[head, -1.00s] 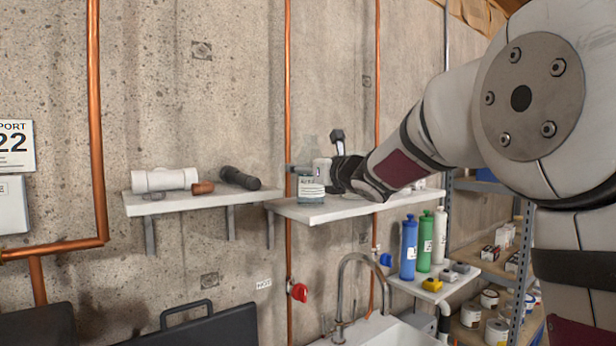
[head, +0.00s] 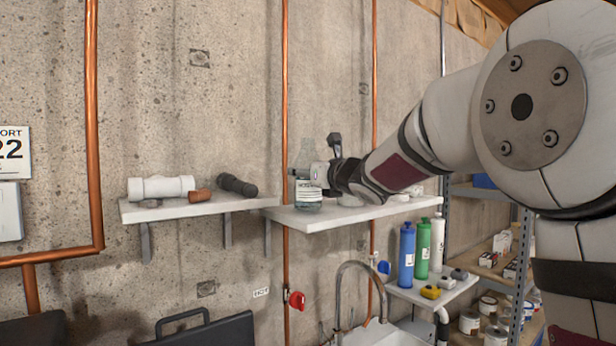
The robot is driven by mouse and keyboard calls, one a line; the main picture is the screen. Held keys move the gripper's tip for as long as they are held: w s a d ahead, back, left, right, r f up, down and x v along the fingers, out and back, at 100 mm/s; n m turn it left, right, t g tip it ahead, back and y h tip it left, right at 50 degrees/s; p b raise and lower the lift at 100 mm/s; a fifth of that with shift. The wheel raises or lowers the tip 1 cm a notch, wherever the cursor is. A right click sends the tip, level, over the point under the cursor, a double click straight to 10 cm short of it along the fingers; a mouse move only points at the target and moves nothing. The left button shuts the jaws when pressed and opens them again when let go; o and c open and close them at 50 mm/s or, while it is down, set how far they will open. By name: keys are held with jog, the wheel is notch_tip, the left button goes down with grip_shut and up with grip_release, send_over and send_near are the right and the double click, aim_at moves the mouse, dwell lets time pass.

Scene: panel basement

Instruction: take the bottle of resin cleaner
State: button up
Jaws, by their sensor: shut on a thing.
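A clear bottle (head: 308,200) with a white label stands upright at the left end of the right wall shelf (head: 290,217). The label is too small to read, so I cannot confirm that it is resin cleaner. My gripper (head: 318,174) reaches in from the right and is shut on the bottle's upper body, partly covering its right side. I cannot tell whether the bottle's base touches the shelf.
A left shelf (head: 140,213) holds a white pipe fitting (head: 160,188), a copper piece (head: 199,195) and a dark cylinder (head: 237,185). A lower shelf (head: 430,296) holds blue (head: 407,252) and green (head: 423,250) bottles. A faucet (head: 355,268) stands below.

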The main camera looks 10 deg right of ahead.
jog(key=shift+s+r, duration=0.15)
jog(key=shift+r, duration=1.3)
jog(key=s+a+r+b, duration=0.1)
jog(key=s+b, duration=0.1)
jog(key=s, duration=1.3)
jog(key=shift+s+a+r, duration=0.15)
jog(key=shift+s+a, duration=0.1)
jog(key=shift+a, duration=0.15)
jog(key=shift+s, duration=0.1)
